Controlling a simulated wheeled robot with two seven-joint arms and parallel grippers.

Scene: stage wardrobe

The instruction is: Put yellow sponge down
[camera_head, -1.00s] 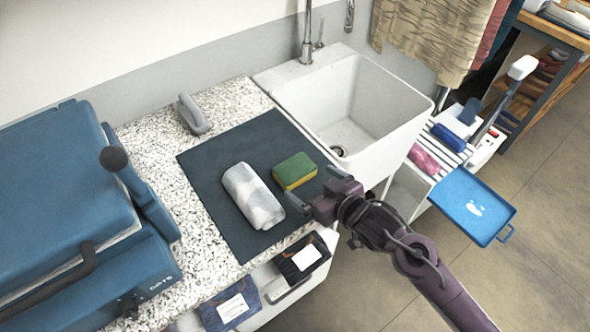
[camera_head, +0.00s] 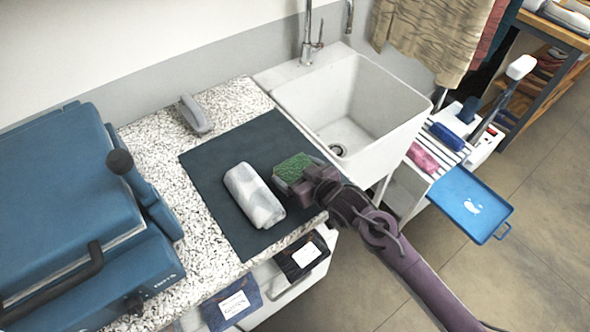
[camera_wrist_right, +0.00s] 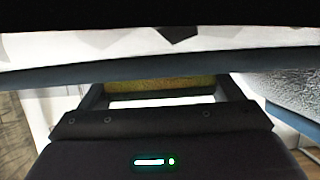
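The yellow sponge (camera_head: 293,168), with a green top, is at the right part of the dark mat (camera_head: 215,165), beside a rolled grey-white cloth (camera_head: 254,195). My right gripper (camera_head: 305,187) is at the sponge's right side and hides part of it. In the right wrist view, the sponge's yellow side (camera_wrist_right: 160,86) shows between the two spread fingers (camera_wrist_right: 163,98). I cannot tell whether the fingers press on it or only stand around it. My left gripper is not in view.
A blue press (camera_head: 75,210) stands on the left, and a grey handled tool (camera_head: 194,115) lies behind the mat. A blue tray (camera_head: 470,204) sticks out at right. The mat's left part is clear.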

